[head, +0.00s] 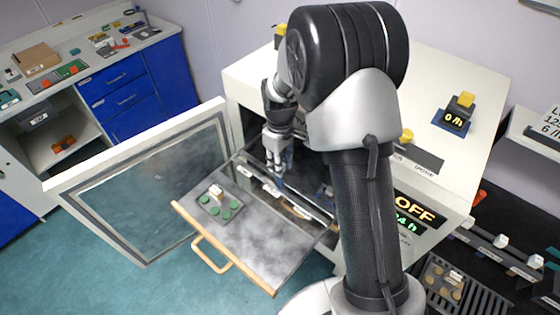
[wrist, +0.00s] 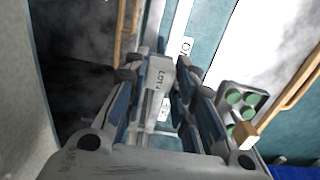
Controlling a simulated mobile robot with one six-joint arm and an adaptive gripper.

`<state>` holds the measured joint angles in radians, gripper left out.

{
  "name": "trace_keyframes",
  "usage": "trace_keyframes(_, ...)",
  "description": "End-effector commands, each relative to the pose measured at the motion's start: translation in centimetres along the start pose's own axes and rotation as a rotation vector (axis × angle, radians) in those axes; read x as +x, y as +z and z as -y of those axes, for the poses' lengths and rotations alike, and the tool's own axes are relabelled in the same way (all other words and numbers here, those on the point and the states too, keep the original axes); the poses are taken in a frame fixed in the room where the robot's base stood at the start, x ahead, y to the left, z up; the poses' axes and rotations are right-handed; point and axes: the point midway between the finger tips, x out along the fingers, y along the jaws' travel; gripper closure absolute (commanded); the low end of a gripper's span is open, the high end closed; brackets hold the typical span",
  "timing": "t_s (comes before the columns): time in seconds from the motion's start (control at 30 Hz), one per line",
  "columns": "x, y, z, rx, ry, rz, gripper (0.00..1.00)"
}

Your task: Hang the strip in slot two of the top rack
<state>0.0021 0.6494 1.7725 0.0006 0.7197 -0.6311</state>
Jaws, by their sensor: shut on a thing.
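My gripper (head: 277,178) is inside the mouth of the open oven, above the back of the pulled-out shelf. In the wrist view my gripper (wrist: 155,72) is shut on a pale grey piece labelled LOT 4 (wrist: 158,76), which I take as the top of the strip. The rest of the strip is hidden by the fingers. A pale rail with small white labels (head: 272,188) runs across the oven mouth beside the gripper. I cannot tell which rack or slot it marks, or whether the strip touches it.
The oven door (head: 140,185) stands open at left. The pulled-out shelf (head: 250,240) with a wooden handle (head: 212,257) carries a small plate of green discs (head: 220,204). The oven display (head: 413,208) reads OFF. A lower rack (head: 500,250) stands at right. Blue cabinets (head: 150,88) are behind.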

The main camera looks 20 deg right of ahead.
Motion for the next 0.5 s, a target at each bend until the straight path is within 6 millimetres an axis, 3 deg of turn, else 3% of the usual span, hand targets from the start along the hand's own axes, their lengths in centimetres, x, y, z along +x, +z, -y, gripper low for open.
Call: trace_keyframes(0.5, 2.8, 0.0, 0.0, 0.000, -0.001, 0.001, 0.99)
